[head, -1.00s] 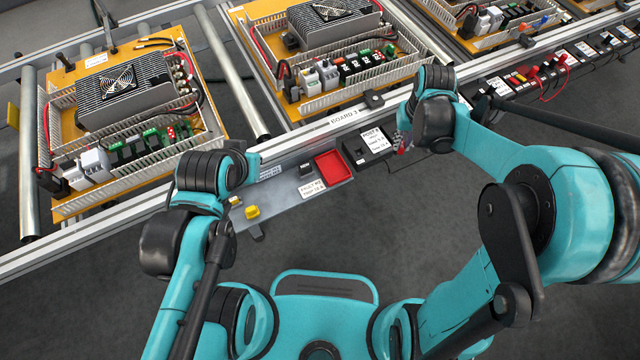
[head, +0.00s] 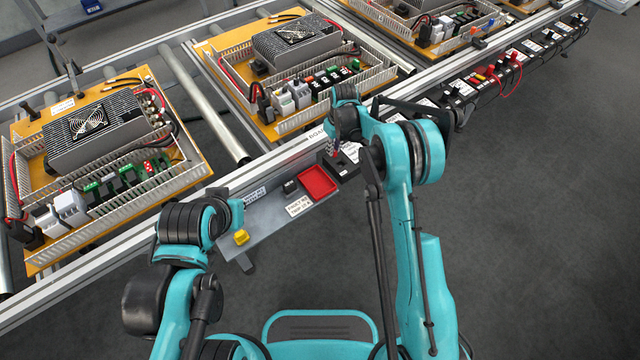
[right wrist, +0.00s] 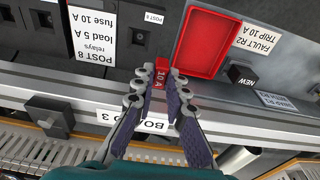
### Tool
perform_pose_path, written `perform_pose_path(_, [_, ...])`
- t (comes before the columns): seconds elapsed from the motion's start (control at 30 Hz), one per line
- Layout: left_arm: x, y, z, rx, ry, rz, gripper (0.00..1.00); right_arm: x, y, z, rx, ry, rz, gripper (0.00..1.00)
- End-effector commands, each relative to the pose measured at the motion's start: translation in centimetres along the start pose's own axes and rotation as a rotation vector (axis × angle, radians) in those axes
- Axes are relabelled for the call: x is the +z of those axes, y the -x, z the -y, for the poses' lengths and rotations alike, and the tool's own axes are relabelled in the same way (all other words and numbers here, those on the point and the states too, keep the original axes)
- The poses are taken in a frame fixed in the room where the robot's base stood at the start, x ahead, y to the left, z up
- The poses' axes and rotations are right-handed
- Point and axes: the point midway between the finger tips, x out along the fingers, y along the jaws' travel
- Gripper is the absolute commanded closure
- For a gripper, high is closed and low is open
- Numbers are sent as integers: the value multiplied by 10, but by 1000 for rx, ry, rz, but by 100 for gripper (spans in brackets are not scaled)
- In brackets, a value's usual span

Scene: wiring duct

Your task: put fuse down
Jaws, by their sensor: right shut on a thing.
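A red fuse marked 10 A (right wrist: 160,78) stands between the fingertips of my right gripper (right wrist: 160,84) in the right wrist view. The gripper is shut on it. The fuse is beside the left wall of an open red tray (right wrist: 188,42), outside it; its height above the ledge is hard to judge. In the head view my right gripper (head: 338,152) is over the post block, just right of the red tray (head: 318,183). The fuse is barely discernible there. My left gripper (head: 236,212) is by the ledge's left part, its fingers not clear.
A black holder labelled NEW (right wrist: 242,75) is right of the tray. The black POST 8 block (right wrist: 95,30) is on the left. A yellow piece (head: 241,237) sits on the grey ledge (head: 262,215). Boards with wiring ducts lie behind the rail.

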Motion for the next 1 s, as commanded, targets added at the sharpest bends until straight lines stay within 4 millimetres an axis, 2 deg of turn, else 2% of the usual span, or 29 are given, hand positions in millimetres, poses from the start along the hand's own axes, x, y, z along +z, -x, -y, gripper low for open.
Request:
perform_pose_path(0.03, [5,-7,0,0,0,0,100,7,-11,13,0,4,0,99])
perform_pose_path(0.2, [14,-19,0,0,0,0,100,28,-33,49,0,3,0,99])
perform_pose_path(0.4, [19,-26,0,0,0,0,100,42,-46,74,0,0,0,99])
perform_pose_path(0.57, [21,-29,0,0,0,0,100,46,-53,79,0,-1,0,99])
perform_pose_path(0.8, [32,-44,0,0,0,0,100,50,-87,78,0,-2,0,99])
perform_pose_path(1.0, [30,-42,0,0,0,0,100,50,-86,78,0,-2,0,99])
